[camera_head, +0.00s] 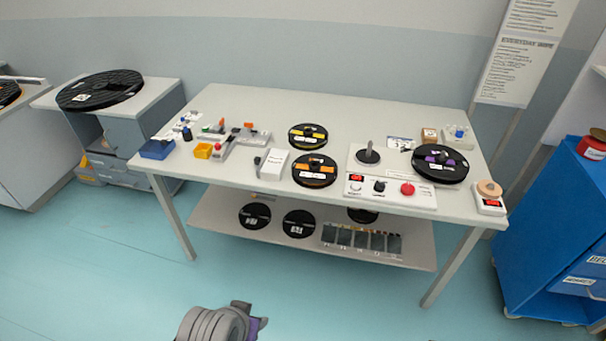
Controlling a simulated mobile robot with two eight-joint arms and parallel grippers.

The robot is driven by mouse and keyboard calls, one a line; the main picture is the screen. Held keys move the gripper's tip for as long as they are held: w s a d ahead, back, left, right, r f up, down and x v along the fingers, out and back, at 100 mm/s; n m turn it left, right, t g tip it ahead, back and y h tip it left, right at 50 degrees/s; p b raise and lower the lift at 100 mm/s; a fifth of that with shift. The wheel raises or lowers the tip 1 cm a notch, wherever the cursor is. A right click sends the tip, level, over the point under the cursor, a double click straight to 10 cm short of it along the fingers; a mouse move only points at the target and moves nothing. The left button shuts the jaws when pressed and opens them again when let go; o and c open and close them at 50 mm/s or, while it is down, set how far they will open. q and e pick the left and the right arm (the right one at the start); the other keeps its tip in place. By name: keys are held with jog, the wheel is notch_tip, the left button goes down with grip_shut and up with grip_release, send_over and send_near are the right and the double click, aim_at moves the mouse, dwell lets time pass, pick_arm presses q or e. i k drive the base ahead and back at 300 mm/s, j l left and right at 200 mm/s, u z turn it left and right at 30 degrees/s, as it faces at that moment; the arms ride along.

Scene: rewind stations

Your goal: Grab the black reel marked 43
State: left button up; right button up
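Several black reels are in view, and their numbers are too small to read surely, so I cannot tell which is marked 43. Two plain black reels with white labels lie on the lower shelf, a left one (246,211) and a right one (299,216). Another dark reel (362,215) shows partly on that shelf, under the tabletop edge. On the tabletop lie a reel with a yellow centre, one with an orange centre and one with a purple centre. A grey, dark and purple part of mine shows at the bottom edge. Neither gripper's fingers can be seen.
The white table (380,105) carries a control box with a spindle (368,154), a blue bin (157,149) and small parts. Dark trays (362,241) stand on the lower shelf (215,228). A blue cabinet (548,235) is at right. Floor in front is clear.

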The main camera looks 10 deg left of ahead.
aim_at(312, 172)
jog(key=i+u, duration=0.2)
jog(key=i, duration=0.15)
jog(key=i+l+u, duration=0.2)
jog(key=i, duration=0.2)
jog(key=i+l+u, duration=0.2)
jog(key=i, duration=0.15)
